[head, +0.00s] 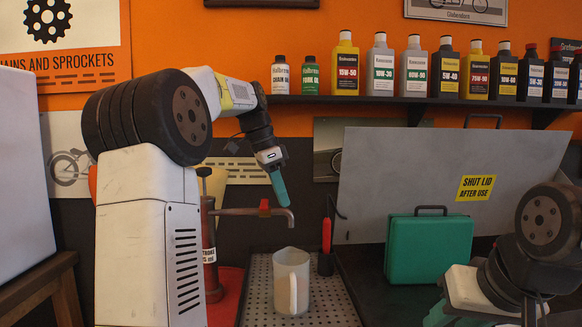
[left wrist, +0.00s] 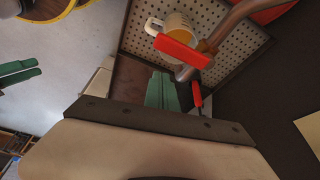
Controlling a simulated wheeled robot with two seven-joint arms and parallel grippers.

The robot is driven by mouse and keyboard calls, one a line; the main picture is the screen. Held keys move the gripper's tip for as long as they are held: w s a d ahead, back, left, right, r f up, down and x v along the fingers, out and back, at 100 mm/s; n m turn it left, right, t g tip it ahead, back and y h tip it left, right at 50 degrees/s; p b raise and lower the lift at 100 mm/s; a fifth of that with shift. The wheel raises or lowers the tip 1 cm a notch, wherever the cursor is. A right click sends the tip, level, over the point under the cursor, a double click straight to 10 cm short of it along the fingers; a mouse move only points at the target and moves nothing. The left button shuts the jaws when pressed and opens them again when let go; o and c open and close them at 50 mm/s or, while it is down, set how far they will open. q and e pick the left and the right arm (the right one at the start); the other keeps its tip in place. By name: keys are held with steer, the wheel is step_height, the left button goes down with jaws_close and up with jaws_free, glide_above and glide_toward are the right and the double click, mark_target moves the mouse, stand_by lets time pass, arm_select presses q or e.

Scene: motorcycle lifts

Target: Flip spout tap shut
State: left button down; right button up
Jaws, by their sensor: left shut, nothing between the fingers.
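The spout tap is a copper-brown pipe (head: 236,211) on a red pump body (head: 210,262); its end bends down. Its small red lever (head: 264,205) also shows in the left wrist view (left wrist: 182,51), lying crosswise to the pipe. My left gripper (head: 280,190) is shut and empty, its teal fingers pointing down just above and right of the lever; contact cannot be told. Its fingers also show in the left wrist view (left wrist: 162,92). My right gripper (head: 440,313) is partly visible at the bottom right; its jaw state is unclear.
A cream jug (head: 291,284) stands on the perforated tray (head: 258,300) below the spout. A red-handled tool (head: 326,236) stands right of it. A green case (head: 429,248) sits before a raised grey lid (head: 430,180). Bottles (head: 345,66) line the shelf above.

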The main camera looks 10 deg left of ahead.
arm_select(q)
steer(key=w+v, duration=0.1)
steer(key=v, duration=0.8)
steer(key=shift+d+r, duration=0.3)
steer(key=shift+r, duration=0.15)
steer(key=shift+s, duration=0.15)
